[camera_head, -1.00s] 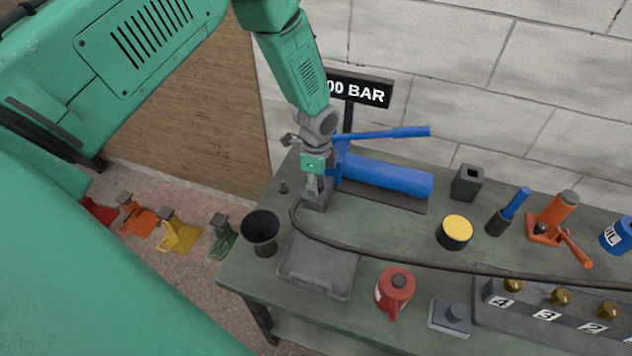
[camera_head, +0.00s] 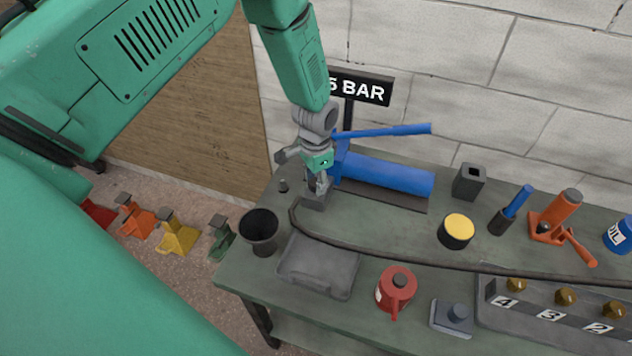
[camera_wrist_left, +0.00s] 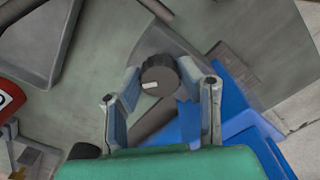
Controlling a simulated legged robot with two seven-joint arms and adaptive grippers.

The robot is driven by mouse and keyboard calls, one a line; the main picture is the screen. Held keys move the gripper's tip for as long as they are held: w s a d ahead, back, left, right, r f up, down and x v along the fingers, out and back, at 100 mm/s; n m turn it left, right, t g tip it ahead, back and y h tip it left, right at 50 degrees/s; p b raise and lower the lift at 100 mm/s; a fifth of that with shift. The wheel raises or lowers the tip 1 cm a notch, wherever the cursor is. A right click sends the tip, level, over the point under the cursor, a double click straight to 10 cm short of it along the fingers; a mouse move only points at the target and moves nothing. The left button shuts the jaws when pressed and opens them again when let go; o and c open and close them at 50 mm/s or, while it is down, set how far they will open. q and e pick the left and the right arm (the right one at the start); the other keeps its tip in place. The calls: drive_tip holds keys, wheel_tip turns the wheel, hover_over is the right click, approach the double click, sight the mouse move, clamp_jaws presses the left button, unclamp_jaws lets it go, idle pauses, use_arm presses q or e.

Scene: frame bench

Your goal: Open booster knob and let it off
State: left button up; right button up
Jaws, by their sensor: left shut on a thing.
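The blue booster (camera_head: 385,173) lies on the bench with its blue lever (camera_head: 385,132) above it. It also shows in the wrist view (camera_wrist_left: 240,120). Its dark round knob (camera_wrist_left: 158,80) has a white mark on its top and sits on a grey block. My left gripper (camera_head: 317,187) points down over the block at the booster's left end. In the left wrist view the gripper (camera_wrist_left: 160,84) has its two fingers on either side of the knob, shut on it. The pressure sign (camera_head: 358,88) behind reads "5 BAR", its left part hidden by my arm. My right gripper is out of view.
A dark hose (camera_head: 400,262) runs across the bench from the block. In front are a black cup (camera_head: 259,230), a grey tray (camera_head: 318,268) and a red can (camera_head: 396,290). A yellow-topped tin (camera_head: 456,231) and an orange jack (camera_head: 556,218) stand to the right.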

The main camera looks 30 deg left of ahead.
use_arm(q)
drive_tip(key=n, duration=0.6)
drive_tip(key=shift+w+r, duration=0.2)
drive_tip(key=shift+w, duration=0.2)
idle(0.3)
drive_tip(key=o, duration=1.1)
drive_tip(key=shift+c, duration=0.2)
drive_tip(key=shift+o, duration=0.3)
drive_tip(key=shift+s+f, duration=0.1)
drive_tip(key=shift+s, duration=0.1)
wheel_tip(320, 180, up, 12)
